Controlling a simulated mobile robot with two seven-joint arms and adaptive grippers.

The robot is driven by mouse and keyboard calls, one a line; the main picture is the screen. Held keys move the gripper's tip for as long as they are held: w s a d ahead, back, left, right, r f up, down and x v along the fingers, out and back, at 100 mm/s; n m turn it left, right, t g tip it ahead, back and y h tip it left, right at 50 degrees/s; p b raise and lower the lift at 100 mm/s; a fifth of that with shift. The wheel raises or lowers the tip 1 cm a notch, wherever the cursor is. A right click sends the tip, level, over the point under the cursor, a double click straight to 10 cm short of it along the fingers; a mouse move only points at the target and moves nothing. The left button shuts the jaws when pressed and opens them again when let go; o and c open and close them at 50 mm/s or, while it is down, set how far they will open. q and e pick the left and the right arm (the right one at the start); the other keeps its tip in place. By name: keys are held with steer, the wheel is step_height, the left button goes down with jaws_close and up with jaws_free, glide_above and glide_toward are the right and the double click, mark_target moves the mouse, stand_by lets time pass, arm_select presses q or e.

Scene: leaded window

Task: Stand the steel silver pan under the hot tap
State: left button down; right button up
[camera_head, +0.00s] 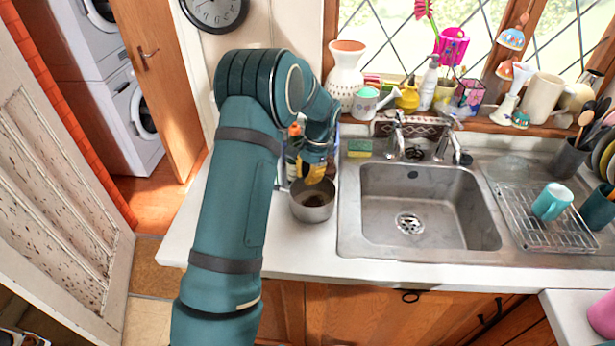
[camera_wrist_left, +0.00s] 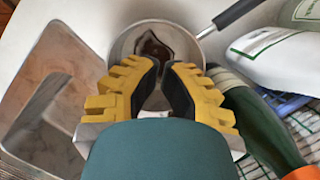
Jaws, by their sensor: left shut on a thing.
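The steel pan (camera_head: 313,212) stands on the white counter left of the sink, with a dark brown patch on its inside bottom. In the left wrist view the pan (camera_wrist_left: 125,45) shows its round rim, and its dark handle (camera_wrist_left: 238,13) points to the upper right. My left gripper (camera_head: 316,172) is over the pan's far side, its yellow fingers (camera_wrist_left: 168,66) shut on the pan's wall; the grip itself is partly hidden. Two taps, a left one (camera_head: 397,140) and a right one (camera_head: 444,142), rise behind the sink; I cannot tell which is hot. My right gripper is not in view.
The sink basin (camera_head: 420,205) is empty, right of the pan. A sponge (camera_head: 359,147) lies behind the counter's left part. Bottles (camera_head: 293,145) stand close behind my gripper. A drying rack (camera_head: 520,228) with a turquoise mug (camera_head: 552,202) is at the right.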

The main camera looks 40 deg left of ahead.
arm_select(q)
steer(key=x, duration=0.8)
steer(key=shift+r, duration=0.1)
steer(key=s, duration=0.2)
steer(key=s+a, duration=0.1)
steer(key=s, duration=0.2)
steer(key=s+a, duration=0.1)
steer(key=s, duration=0.2)
steer(key=shift+a, duration=0.25)
steer(key=p+v, duration=0.3)
steer(key=v, duration=0.7)
steer(key=shift+p, duration=0.3)
